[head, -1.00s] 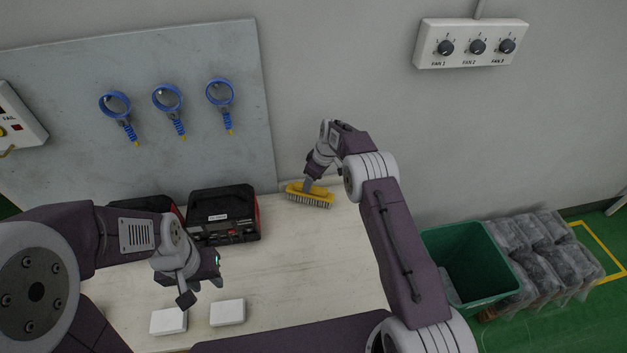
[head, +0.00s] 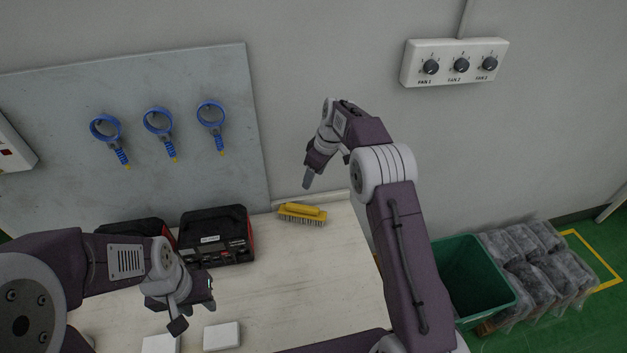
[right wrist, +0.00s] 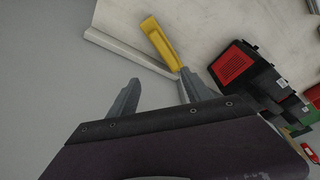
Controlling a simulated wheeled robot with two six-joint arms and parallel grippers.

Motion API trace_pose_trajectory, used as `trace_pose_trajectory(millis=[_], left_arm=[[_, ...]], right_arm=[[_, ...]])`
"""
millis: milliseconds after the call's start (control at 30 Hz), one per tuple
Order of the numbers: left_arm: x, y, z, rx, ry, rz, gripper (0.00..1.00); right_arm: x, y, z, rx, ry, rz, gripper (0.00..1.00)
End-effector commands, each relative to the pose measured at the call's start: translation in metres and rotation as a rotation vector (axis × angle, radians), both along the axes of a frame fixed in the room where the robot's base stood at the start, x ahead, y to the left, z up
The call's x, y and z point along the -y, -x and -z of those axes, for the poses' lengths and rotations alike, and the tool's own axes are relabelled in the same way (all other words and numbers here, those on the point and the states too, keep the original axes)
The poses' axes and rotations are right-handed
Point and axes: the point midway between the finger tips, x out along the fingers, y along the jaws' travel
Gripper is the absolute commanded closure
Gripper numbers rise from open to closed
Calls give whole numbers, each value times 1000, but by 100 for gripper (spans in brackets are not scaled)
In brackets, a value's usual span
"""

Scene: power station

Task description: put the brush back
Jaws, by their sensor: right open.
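The brush (head: 302,213) has a yellow handle and short bristles. It lies bristles down at the back of the pale table, near the wall, and its yellow body also shows in the right wrist view (right wrist: 160,43). My right gripper (head: 307,180) is above the brush and apart from it. In the right wrist view its two fingers (right wrist: 160,92) are spread with nothing between them. My left gripper (head: 180,312) hangs low over the left part of the table, near two white blocks (head: 222,336). I cannot tell how far its fingers are spread.
Black-and-red devices (head: 217,238) stand left of the brush. A grey board with blue ring holders (head: 158,122) leans behind. A green bin (head: 468,280) and wrapped blocks (head: 535,262) stand on the floor at right. The table's middle (head: 310,275) is clear.

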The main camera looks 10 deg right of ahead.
Motion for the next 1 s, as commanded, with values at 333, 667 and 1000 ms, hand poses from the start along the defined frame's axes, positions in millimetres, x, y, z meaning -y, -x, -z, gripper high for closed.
trace_pose_trajectory(millis=[333, 667, 1000], left_arm=[[0, 0, 0, 0, 0, 0, 64], [0, 0, 0, 0, 0, 0, 64], [0, 0, 0, 0, 0, 0, 64]], right_arm=[[10, 82, -6, -77, 19, 291, 42], [23, 245, 11, -146, 43, 666, 42], [28, 318, 26, -168, 46, 803, 42]])
